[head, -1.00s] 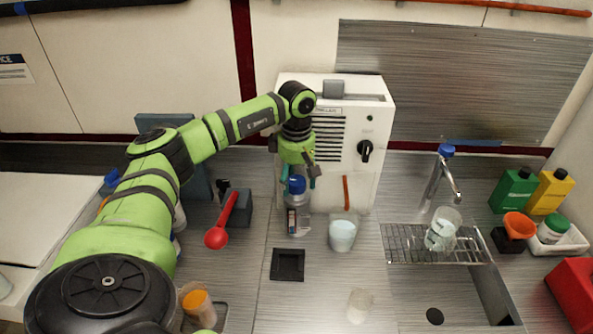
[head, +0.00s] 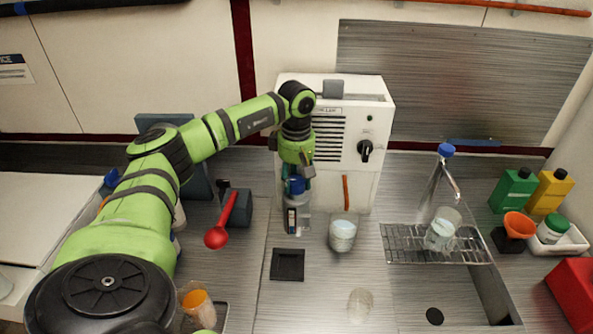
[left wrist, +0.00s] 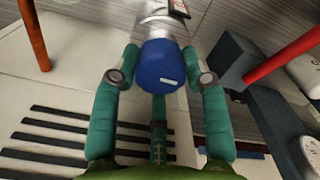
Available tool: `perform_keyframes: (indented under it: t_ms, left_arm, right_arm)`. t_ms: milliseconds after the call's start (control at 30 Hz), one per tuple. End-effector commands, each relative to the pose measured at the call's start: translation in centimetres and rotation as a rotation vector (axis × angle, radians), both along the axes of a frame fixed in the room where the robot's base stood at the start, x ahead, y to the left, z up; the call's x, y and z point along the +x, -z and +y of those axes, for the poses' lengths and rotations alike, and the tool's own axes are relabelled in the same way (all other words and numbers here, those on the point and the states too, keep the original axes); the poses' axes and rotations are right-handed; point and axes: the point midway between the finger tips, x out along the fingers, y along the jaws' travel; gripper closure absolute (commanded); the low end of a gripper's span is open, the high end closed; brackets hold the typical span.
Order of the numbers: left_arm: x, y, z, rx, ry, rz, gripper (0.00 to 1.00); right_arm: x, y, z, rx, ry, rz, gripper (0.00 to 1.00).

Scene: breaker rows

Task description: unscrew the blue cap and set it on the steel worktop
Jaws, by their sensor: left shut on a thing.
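The blue cap (left wrist: 161,66) sits on a clear bottle (head: 297,215) with a dark label, standing upright on the steel worktop (head: 330,290) in front of the white chiller box. In the head view the cap (head: 296,186) shows just under my left gripper (head: 297,176). In the left wrist view my left gripper (left wrist: 160,78) has one green finger on each side of the cap, shut on it. Whether the cap is still threaded on the bottle cannot be told. My right gripper is not in view.
The chiller box (head: 350,150) stands right behind the bottle. A glass beaker (head: 342,233) stands close to its right, a red-handled tool (head: 217,236) to its left. A black square tray (head: 287,265) lies in front. The worktop around that tray has free room.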

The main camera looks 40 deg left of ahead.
Motion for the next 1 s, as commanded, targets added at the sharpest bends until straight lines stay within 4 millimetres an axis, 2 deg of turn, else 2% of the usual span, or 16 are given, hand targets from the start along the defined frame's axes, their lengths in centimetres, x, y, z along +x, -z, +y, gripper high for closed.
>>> perform_keyframes:
  t_ms: [233,567,1000]
  left_arm:
    - [-0.1,0.1,0.0,-0.001,-0.188,0.004,0.84]
    - [-0.1,0.0,-0.1,-0.001,-0.189,0.004,0.84]
    - [0.0,-1.8,0.0,-0.001,-0.188,0.001,0.84]
  right_arm:
    - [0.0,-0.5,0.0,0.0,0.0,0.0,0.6]
    - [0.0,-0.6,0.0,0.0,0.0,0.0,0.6]
    - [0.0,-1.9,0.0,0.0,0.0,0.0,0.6]
